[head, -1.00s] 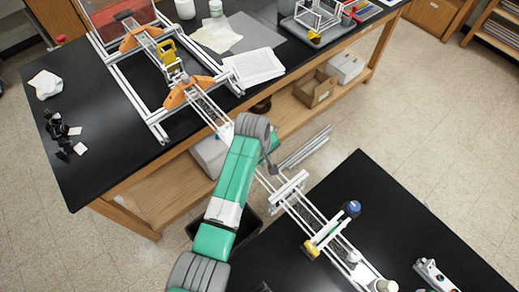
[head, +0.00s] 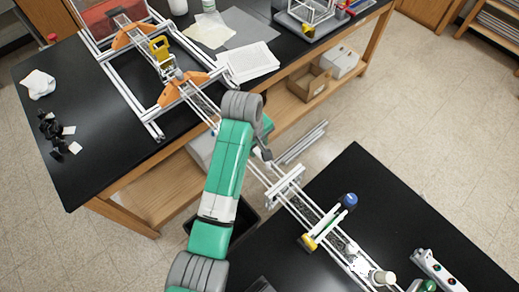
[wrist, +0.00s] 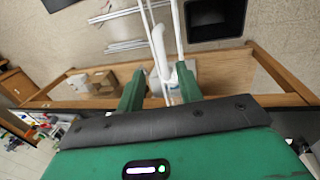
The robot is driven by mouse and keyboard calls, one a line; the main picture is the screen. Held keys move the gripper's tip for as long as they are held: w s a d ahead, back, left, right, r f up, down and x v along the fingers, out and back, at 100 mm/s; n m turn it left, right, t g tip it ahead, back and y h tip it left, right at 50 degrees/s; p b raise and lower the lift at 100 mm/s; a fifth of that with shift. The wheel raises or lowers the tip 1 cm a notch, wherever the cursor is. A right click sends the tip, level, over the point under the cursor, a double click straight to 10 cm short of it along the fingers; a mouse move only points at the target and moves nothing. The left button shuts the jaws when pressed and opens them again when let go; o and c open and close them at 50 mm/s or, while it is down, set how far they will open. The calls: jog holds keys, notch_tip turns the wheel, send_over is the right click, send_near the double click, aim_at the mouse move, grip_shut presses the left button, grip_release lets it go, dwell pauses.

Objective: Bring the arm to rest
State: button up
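My arm (head: 228,165), green and white with grey joints, reaches up from the bottom of the head view toward the gap between the two black benches. Its far end and my gripper are hidden there behind the grey joint. In the wrist view my gripper (wrist: 160,92) shows two green fingers standing apart. I see no object clamped between them. A white rod and rails (wrist: 160,45) show beyond the fingers; their distance from the fingertips is hard to tell.
An extrusion frame with orange brackets (head: 178,88) stands on the far bench (head: 100,125). White rails (head: 285,185) cross the gap to the near bench (head: 400,220). A dark bin (wrist: 215,18) sits on the floor. Cardboard boxes (head: 308,84) are on the far bench's shelf.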

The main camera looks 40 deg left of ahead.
jog(key=shift+s+r, duration=0.1)
jog(key=shift+r, duration=0.2)
jog(key=w+d+r+m+t+y+p, duration=0.1)
jog(key=w+d+r+m+t, duration=0.2)
jog(key=w+r, duration=0.35)
jog(key=w+d+r+m+t+y+p, duration=0.1)
jog(key=w+d+r+m+t, duration=0.2)
jog(key=r, duration=0.6)
jog(key=d+r+m+t, duration=0.2)
jog(key=d+r+t, duration=0.3)
jog(key=r, duration=0.5)
jog(key=d+r+m+t, duration=0.2)
jog(key=d+r, duration=0.4)
jog(key=r, duration=0.4)
jog(key=s+d+r+m+t+p, duration=0.1)
jog(key=s+d+r+m+t, duration=0.2)
jog(key=s+d+r+t, duration=0.2)
jog(key=s+d+r+m+t+h+p, duration=0.1)
jog(key=s+d+r+m+t, duration=0.2)
jog(key=s+d+r, duration=0.3)
jog(key=s+r+t, duration=0.1)
jog(key=s+r, duration=0.1)
jog(key=r, duration=0.4)
jog(key=s+r, duration=0.3)
jog(key=r, duration=0.3)
jog(key=shift+s+d+r+m+t, duration=0.3)
jog(key=shift+d+m+t, duration=0.1)
